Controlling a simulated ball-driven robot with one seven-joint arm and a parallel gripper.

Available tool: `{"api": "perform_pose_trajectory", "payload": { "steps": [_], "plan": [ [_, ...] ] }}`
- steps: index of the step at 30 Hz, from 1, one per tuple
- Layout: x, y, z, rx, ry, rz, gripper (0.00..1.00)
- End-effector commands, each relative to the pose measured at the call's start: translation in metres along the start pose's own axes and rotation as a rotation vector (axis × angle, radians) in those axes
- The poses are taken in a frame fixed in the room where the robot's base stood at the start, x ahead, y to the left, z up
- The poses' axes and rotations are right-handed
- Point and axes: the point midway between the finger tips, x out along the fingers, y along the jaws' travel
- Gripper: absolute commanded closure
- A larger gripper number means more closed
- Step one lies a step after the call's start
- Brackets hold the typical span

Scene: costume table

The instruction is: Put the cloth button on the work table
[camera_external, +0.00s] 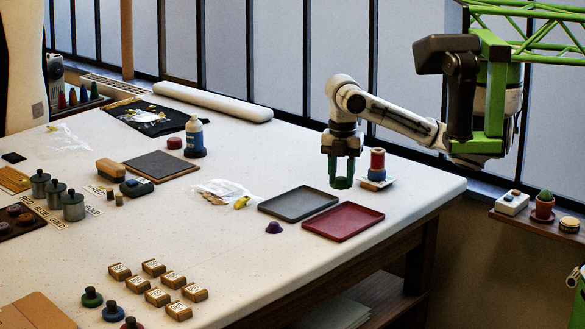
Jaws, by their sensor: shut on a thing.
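My gripper (341,182) has green fingers pointing down, above the far right part of the work table (240,270), just behind the grey tray. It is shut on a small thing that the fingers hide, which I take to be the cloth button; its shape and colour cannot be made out. The work table is large and pale. I cannot tell the exact height of the fingers above it.
A grey tray (298,204) and a red tray (343,214) lie near the right edge. A red spool (377,160) stands right of my gripper. A purple piece (274,228) lies before the grey tray. Small labelled blocks (158,297) sit in front. The front middle is clear.

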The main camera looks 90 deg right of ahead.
Motion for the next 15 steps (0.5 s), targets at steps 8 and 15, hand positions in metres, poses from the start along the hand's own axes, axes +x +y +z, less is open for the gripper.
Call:
{"api": "perform_pose_trajectory", "payload": {
  "steps": [8, 15],
  "plan": [
    [-0.001, -0.097, 0.093, 0.353, 0.001, -0.001, 0.94],
    [-0.001, -0.174, 0.137, 0.585, 0.0, -0.001, 0.94]
  ]
}}
